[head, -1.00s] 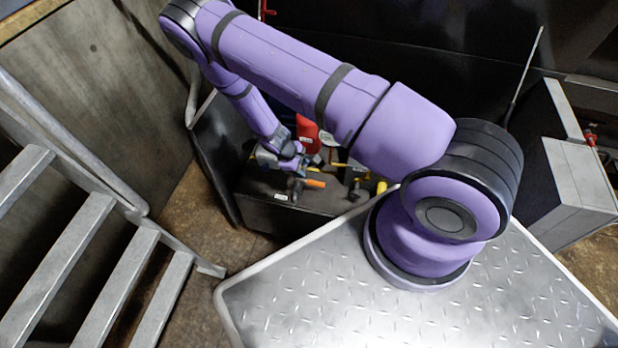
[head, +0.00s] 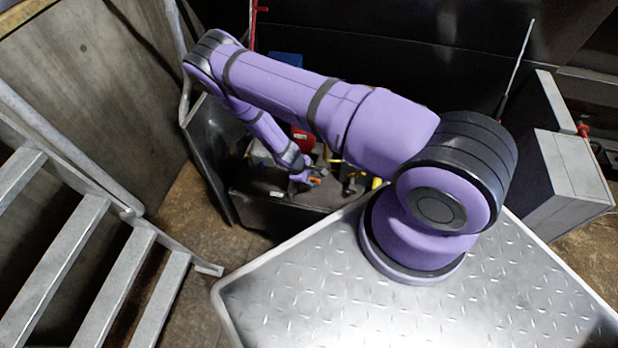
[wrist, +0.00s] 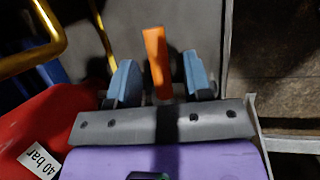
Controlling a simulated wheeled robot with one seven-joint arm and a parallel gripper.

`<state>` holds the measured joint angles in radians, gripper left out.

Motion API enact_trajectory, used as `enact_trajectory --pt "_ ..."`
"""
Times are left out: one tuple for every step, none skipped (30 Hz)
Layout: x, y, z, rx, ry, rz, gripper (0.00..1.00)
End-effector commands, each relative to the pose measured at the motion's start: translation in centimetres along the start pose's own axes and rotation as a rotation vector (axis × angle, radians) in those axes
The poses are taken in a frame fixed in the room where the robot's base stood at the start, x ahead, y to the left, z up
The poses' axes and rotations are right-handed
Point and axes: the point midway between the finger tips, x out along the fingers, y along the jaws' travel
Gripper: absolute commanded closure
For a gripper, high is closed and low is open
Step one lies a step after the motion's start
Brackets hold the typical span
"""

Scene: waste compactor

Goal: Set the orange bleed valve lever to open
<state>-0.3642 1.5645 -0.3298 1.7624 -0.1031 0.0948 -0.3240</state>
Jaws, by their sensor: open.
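The orange lever (wrist: 157,60) shows in the wrist view as a flat orange bar between the two blue fingers of my gripper (wrist: 158,80). The fingers are apart, one on each side of it, and I see a gap on both sides. In the head view a small part of the orange lever (head: 316,180) shows at the valve box, beside the end of my arm. My gripper is mostly hidden there by my own wrist. The lever's pivot and any position marks are hidden.
A red part (wrist: 40,125) labelled "40 bar" and a yellow pipe (wrist: 35,45) are close on the left in the wrist view. In the head view, a dark open panel (head: 210,150) stands left of the box, and metal steps (head: 90,260) are further left.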

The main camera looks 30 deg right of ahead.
Motion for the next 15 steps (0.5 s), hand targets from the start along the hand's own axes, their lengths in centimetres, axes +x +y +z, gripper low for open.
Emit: enact_trajectory --pt "0.04 0.01 0.0 0.0 0.0 0.0 0.55" --pt "0.03 0.01 0.0 0.0 0.0 0.0 0.55" --pt "0.03 0.01 0.0 0.0 0.0 0.0 0.55" --pt "0.02 0.01 0.0 0.0 0.0 0.0 0.55" --pt "0.02 0.0 0.0 0.0 0.0 0.0 0.55" --pt "0.01 0.01 0.0 0.0 0.0 0.0 0.55" --pt "0.01 0.0 0.0 0.0 0.0 0.0 0.62" --pt "0.01 0.0 0.01 0.0 0.0 0.0 0.68" --pt "0.0 0.0 0.01 0.0 0.0 0.0 0.78" --pt "0.0 0.0 0.0 0.0 0.0 0.0 0.85" --pt "0.0 0.0 0.01 0.0 0.0 0.0 0.91" --pt "0.0 0.0 0.01 0.0 0.0 0.0 1.0" --pt "0.0 0.0 0.01 0.0 0.0 0.0 1.0" --pt "-0.01 0.0 0.01 0.0 0.0 0.0 1.0" --pt "-0.01 0.0 0.01 0.0 0.0 0.0 1.0"
